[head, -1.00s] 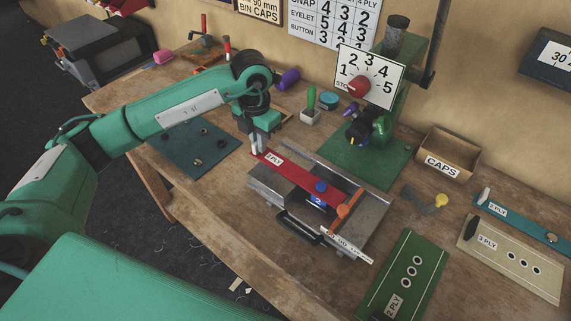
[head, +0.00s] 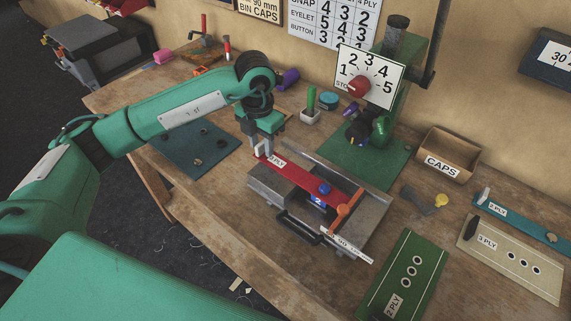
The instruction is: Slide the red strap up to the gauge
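The red strap (head: 300,177), with a white 2 PLY label near its left end, lies across the grey metal fixture (head: 268,198). My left gripper (head: 264,152) is at the strap's far left end, its fingers closed on it. I cannot tell whether the strap touches the orange bar. My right gripper is not in view.
A green press (head: 385,125) with a numbered dial (head: 370,75) stands behind the fixture. A CAPS box (head: 447,155) is to the right. A green strip (head: 405,270), a cream strip (head: 512,255) and a blue strip (head: 525,222) lie on the right. A dark mat (head: 195,148) lies left.

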